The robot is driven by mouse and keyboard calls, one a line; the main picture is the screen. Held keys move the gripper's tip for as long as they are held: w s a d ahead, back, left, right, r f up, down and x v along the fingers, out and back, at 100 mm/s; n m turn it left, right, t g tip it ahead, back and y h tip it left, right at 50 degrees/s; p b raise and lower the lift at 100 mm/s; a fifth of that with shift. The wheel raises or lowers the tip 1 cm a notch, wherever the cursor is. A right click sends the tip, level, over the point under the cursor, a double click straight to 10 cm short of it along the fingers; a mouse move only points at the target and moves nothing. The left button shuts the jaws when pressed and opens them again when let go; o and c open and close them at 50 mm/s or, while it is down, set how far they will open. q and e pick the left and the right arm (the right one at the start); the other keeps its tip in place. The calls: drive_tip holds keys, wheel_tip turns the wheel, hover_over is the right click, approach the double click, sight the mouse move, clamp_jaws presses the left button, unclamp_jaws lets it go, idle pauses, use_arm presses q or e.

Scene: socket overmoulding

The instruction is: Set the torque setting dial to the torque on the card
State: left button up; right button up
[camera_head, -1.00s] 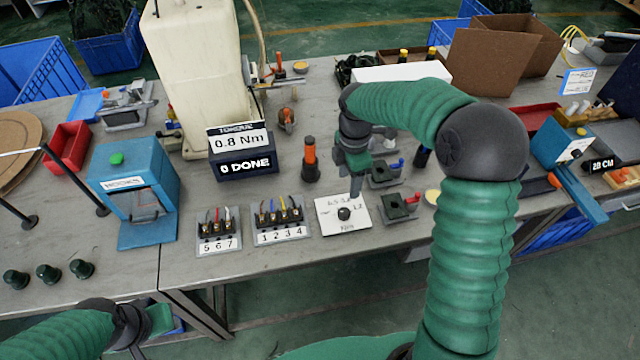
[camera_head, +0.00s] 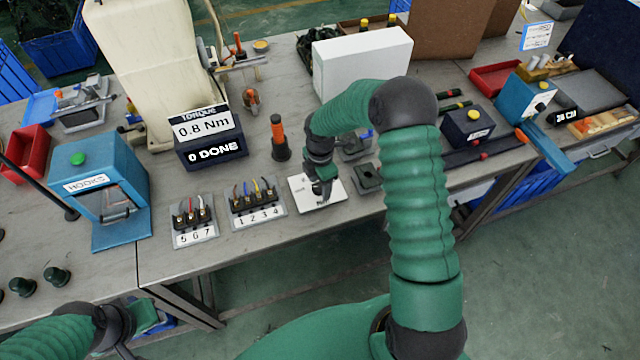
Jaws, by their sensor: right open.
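The torque card (camera_head: 203,125) reads 0.8 Nm and stands on a dark box with a "0 DONE" display (camera_head: 214,152). The torque setting dial plate (camera_head: 301,186) is a white square near the table's front edge. My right gripper (camera_head: 321,194) is over the plate, pointing down, and is open. It hides the dial's knob and most of the scale, so the dial's setting cannot be read, nor whether the fingers touch the knob. My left gripper (camera_head: 130,345) is at the bottom left, away from the table, partly cut off; its jaws are unclear.
Terminal blocks marked 5 6 7 (camera_head: 193,222) and 1 2 3 4 (camera_head: 256,205) sit left of the plate. An orange-handled screwdriver (camera_head: 279,138) stands behind it. A dark green fixture (camera_head: 368,178) is close on the right. A blue HOOKS press (camera_head: 100,185) stands at left.

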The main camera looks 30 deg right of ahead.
drive_tip(key=shift+w+a+f, duration=0.1)
drive_tip(key=shift+a, duration=0.25)
drive_tip(key=shift+c, duration=1.4)
drive_tip(key=shift+d, duration=0.15)
drive_tip(key=c, duration=0.7)
use_arm(q)
drive_tip(key=shift+a+f, duration=0.1)
drive_tip(key=shift+a, duration=0.25)
use_arm(e)
clamp_jaws()
